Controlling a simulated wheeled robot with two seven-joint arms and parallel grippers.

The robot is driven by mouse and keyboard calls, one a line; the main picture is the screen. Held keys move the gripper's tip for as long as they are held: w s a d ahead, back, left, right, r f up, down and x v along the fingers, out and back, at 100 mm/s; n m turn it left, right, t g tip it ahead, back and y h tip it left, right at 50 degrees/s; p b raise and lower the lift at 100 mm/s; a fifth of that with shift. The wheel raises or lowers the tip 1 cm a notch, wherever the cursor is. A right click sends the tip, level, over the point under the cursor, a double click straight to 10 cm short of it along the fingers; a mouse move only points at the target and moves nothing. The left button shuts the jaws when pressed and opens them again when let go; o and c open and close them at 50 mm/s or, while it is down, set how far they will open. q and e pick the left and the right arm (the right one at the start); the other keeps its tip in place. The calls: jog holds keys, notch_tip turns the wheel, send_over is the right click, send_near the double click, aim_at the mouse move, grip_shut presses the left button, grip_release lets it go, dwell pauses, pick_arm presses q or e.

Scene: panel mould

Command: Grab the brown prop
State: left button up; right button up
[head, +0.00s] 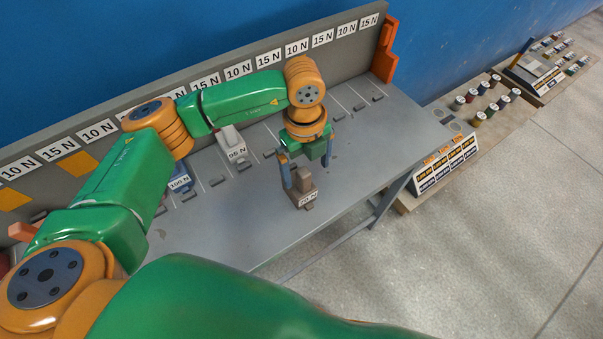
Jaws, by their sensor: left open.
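The brown prop (304,184) stands upright on the grey table near its front edge, with a white label at its foot that seems to read 70 N. My left gripper (301,182) points down over it from above. Its two blue fingers are apart, one on each side of the prop's upper part. I cannot tell whether the fingers touch it. My right gripper is not in view.
A white prop (231,142) labelled 90 N and a blue prop (180,180) labelled 100 N stand further left on the grey table (230,225). A labelled back panel (345,48) runs behind. Low wooden stands with spools (480,118) are at right.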

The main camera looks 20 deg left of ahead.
pick_arm(q)
jog(key=shift+s+a+f+y+p, duration=0.2)
jog(key=shift+a+f+p, duration=0.05)
jog(key=shift+f+p, duration=0.3)
jog(key=shift+s+a+f+y+p, duration=0.15)
jog(key=shift+a+f+y+p, duration=0.1)
jog(key=shift+f+p, duration=0.25)
jog(key=f, duration=0.4)
jog(key=shift+w+a+f+p, duration=0.15)
jog(key=shift+w+f+p, duration=0.15)
jog(key=shift+w, duration=0.1)
jog(key=shift+s+r, duration=0.1)
jog(key=shift+r, duration=0.05)
jog(key=c, duration=0.7)
grip_shut()
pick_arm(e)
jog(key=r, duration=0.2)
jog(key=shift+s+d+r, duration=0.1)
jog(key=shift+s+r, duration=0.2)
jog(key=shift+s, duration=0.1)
